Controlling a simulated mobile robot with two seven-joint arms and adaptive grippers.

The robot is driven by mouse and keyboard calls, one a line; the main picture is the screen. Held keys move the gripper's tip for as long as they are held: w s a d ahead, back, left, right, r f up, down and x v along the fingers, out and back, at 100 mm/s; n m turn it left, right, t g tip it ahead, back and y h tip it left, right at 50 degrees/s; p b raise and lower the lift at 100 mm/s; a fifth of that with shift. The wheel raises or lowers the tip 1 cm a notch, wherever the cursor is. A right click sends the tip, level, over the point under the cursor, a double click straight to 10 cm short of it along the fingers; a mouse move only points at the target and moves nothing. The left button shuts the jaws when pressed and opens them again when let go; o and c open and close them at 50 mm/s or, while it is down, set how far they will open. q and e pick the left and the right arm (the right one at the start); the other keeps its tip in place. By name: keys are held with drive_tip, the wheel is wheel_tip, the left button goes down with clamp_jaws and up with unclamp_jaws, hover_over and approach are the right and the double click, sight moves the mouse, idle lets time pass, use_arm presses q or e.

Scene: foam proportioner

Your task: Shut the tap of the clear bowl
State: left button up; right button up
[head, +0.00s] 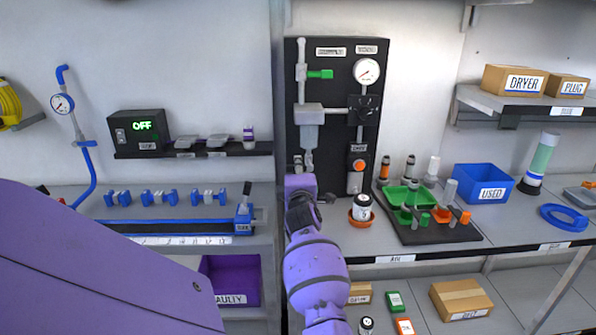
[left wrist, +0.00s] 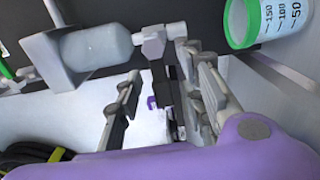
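The clear bowl (head: 308,138) hangs under a grey block on the dark panel; in the left wrist view it lies sideways (left wrist: 97,45). Its tap (head: 308,161) is at its lower end and shows as a pale fitting in the left wrist view (left wrist: 155,42). My left gripper (head: 302,178) is just below and in front of the tap. In the left wrist view the fingers (left wrist: 160,78) are apart, with a gap between them and nothing clearly held. Contact with the tap cannot be told. My right gripper is not in view.
A green-rimmed measuring cup (left wrist: 262,22) is beyond the tap, hidden in the head view. A green-handled valve (head: 320,74) and a gauge (head: 367,72) are higher on the panel. A small jar (head: 362,207) and a green tray (head: 408,197) stand to the right.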

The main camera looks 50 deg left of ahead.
use_arm(q)
drive_tip(key=v, duration=1.2)
idle(0.5)
